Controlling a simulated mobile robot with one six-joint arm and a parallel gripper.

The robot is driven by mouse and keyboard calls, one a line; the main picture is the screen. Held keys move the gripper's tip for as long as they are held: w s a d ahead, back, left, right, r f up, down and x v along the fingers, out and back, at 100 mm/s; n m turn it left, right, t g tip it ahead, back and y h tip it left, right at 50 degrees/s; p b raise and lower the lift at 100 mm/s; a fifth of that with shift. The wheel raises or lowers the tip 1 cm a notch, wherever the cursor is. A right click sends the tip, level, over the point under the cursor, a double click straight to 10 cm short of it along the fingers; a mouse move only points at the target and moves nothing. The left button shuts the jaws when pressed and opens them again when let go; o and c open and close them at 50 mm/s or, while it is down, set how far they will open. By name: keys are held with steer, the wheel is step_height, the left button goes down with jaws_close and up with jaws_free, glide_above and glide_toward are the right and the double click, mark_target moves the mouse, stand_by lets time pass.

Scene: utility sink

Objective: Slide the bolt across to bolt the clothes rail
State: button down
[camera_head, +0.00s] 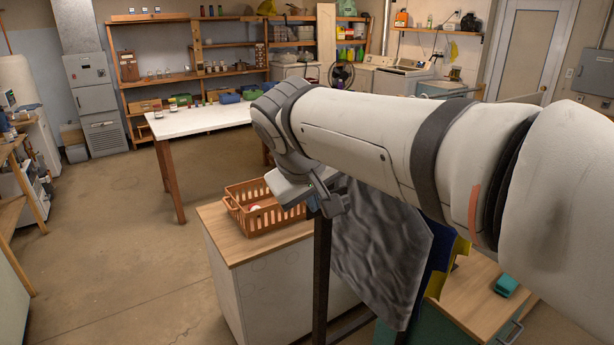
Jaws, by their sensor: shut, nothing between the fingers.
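The clothes rail shows as a dark upright post (321,275) in the middle of the view, with a grey cloth (385,255) hanging beside it. Blue and yellow cloths hang behind the grey one. My gripper (332,203) is at the top of the post, pointing down and to the right, and looks shut with nothing held. I cannot tell whether it touches the rail. I cannot make out the bolt; my gripper and arm cover the top of the rail.
An orange basket (262,212) stands on a wood-topped cabinet (225,232) just left of the post. A teal item (506,286) lies on a wooden top at the lower right. A white table (200,119) stands farther back. The left floor is clear.

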steer(key=b+v, duration=0.1)
steer(key=v, duration=0.7)
steer(key=shift+r, duration=0.25)
steer(key=s+d+f+m+g, duration=0.1)
steer(key=s+d+f+m, duration=0.1)
steer(key=d+f, duration=0.3)
steer(key=s+d+f+m+g+y+b, duration=0.1)
steer(key=s+d+f, duration=0.4)
steer(key=f, duration=0.7)
steer(key=s+d+f+m+b, duration=0.1)
steer(key=s+d+f, duration=0.3)
steer(key=f, duration=0.5)
steer(key=shift+d+f+m+g+y, duration=0.3)
steer(key=shift+d+m+g+y, duration=0.1)
steer(key=shift+d+m, duration=0.55)
